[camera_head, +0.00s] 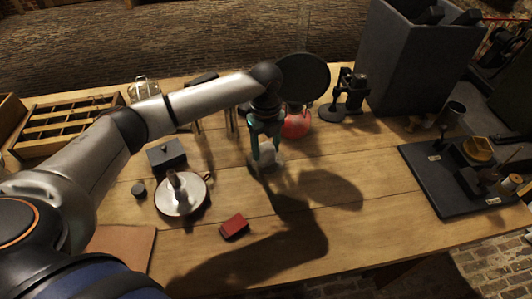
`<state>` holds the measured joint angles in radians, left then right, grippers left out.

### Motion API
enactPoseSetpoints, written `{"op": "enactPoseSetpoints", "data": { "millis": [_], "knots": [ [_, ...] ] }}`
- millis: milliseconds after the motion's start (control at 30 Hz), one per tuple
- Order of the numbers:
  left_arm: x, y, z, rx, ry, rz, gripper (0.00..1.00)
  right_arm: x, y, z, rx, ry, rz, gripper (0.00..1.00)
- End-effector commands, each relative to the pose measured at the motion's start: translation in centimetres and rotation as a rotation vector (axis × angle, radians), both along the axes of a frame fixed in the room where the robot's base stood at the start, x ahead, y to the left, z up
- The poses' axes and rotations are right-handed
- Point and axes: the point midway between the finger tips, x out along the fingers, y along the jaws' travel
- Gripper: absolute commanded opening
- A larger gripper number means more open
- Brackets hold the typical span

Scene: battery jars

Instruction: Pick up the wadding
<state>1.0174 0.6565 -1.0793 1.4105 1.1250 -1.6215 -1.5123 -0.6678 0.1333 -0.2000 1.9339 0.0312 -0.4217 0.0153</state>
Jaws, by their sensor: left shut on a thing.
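My left gripper (266,160) reaches down to the middle of the wooden table, its teal fingers on either side of a small pale lump. The lump looks like the wadding (268,157), and the gripper is shut on it. The fingers partly hide the wadding. It is at or just above the tabletop; I cannot tell whether it touches the wood. My right gripper is not in view.
A red round vessel (297,125) stands close behind the gripper, beside a black stand (350,95). A white dish with a candlestick (182,207) and a red box (234,227) are nearer. A dark board (425,172) lies right. The table's front right is clear.

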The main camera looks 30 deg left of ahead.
Motion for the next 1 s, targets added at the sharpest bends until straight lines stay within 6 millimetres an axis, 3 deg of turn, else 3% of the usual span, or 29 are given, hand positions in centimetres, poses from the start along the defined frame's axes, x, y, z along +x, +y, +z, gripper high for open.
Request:
{"op": "enactPoseSetpoints", "data": {
  "millis": [33, 333, 667, 1000],
  "knots": [
    [0.0, 0.0, 0.0, 0.000, 0.000, 0.000, 0.41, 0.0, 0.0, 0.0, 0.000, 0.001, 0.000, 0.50],
    [0.0, 0.0, 0.0, 0.000, 0.000, 0.000, 0.07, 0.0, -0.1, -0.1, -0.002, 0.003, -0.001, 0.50],
    [0.1, 0.0, 0.9, 0.000, -0.001, 0.001, 0.07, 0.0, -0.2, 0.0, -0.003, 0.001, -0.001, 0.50],
    [0.1, 0.0, 7.5, -0.001, -0.004, 0.000, 0.07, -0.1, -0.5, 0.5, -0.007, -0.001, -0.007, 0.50]
  ]
}}
